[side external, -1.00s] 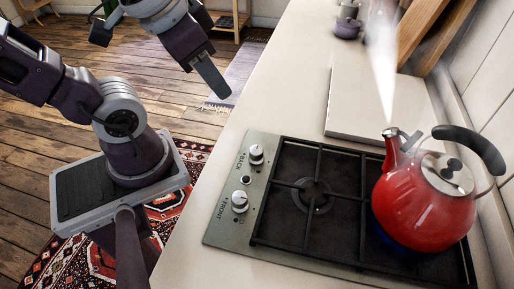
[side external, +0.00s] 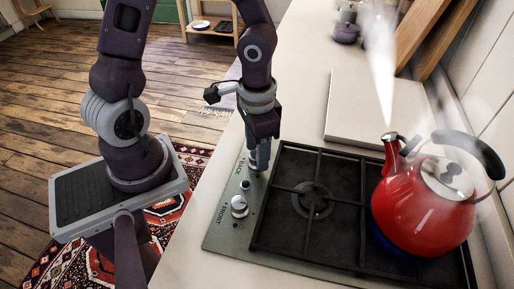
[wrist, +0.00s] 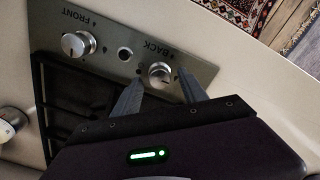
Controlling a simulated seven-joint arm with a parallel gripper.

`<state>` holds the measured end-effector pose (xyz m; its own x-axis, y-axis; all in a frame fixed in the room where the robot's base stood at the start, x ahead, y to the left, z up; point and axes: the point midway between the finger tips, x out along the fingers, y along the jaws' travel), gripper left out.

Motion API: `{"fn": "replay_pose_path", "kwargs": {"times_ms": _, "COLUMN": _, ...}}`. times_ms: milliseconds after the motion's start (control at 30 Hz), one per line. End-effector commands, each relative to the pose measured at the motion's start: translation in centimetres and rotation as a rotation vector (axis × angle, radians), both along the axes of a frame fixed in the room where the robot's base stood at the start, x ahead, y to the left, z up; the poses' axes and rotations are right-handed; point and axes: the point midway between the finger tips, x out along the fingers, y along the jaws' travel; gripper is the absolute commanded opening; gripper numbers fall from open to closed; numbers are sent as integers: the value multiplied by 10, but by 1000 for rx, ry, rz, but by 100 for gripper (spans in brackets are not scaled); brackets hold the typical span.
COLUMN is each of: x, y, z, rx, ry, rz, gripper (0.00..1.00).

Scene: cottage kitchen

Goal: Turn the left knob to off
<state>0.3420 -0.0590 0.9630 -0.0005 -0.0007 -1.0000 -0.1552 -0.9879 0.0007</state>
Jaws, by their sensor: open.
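The steel hob panel (side external: 217,236) carries two silver knobs, labelled BACK and FRONT. The FRONT knob (side external: 239,206) is nearer the side camera; it also shows at the left in the wrist view (wrist: 78,44). The BACK knob (wrist: 160,75) is at the right in the wrist view, and mostly hidden behind my gripper in the side view. My gripper (side external: 258,160) points down over the BACK knob. Its fingers are open, one tip on each side of that knob; contact cannot be told. In the wrist view, my gripper (wrist: 160,82) has nothing clamped.
A red kettle (side external: 420,205) steams on the burner at the right, with a blue glow beneath it. The empty burner with its black grate (side external: 325,165) lies between. A pale board (side external: 375,112) lies behind the hob. The counter beside the panel is clear.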

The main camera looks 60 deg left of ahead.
Motion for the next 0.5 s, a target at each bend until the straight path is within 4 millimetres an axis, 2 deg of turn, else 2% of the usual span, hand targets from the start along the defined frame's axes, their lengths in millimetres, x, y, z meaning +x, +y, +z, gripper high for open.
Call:
{"fn": "replay_pose_path", "kwargs": {"times_ms": 200, "x": 0, "y": 0, "z": -1, "rx": 0, "ry": -1, "rz": 1, "gripper": 48}}
{"fn": "replay_pose_path", "kwargs": {"times_ms": 433, "x": 0, "y": 0, "z": 0, "rx": 1, "ry": -1, "rz": 1, "gripper": 3}}
{"fn": "replay_pose_path", "kwargs": {"times_ms": 500, "x": 0, "y": 0, "z": 0, "rx": 1, "ry": -1, "rz": 1, "gripper": 0}}
